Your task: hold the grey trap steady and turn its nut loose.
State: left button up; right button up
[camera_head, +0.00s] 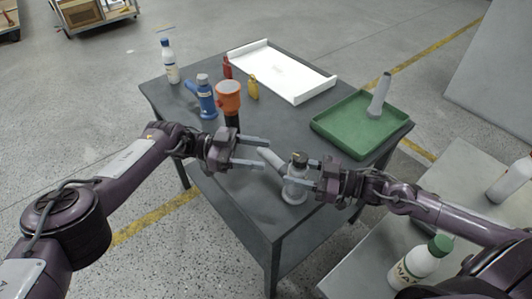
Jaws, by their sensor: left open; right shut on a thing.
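The grey trap (293,190) stands near the front edge of the dark table, with a grey pipe arm reaching up and left and a black nut (299,158) on top. My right gripper (303,171) comes from the right and is shut on the trap below the nut. My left gripper (265,153) is open, its two fingers pointing right, close to the end of the trap's pipe arm. I cannot tell whether they touch it.
On the table (180,103) stand a white bottle (170,62), a blue trap-like part (206,97), an orange-topped part (229,92), a yellow bottle (253,87) and a red bottle (227,67). A white tray (322,86) and a green tray (335,133) holding a grey part (379,97) lie behind.

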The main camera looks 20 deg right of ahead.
pick_arm(q)
jog(key=shift+c, duration=0.2)
jog(key=n+t+h, duration=0.2)
jog(key=n+t, duration=0.7)
jog(key=t, duration=0.5)
send_near(294, 163)
jog(key=x, duration=1.1)
jog(key=shift+d, duration=0.3)
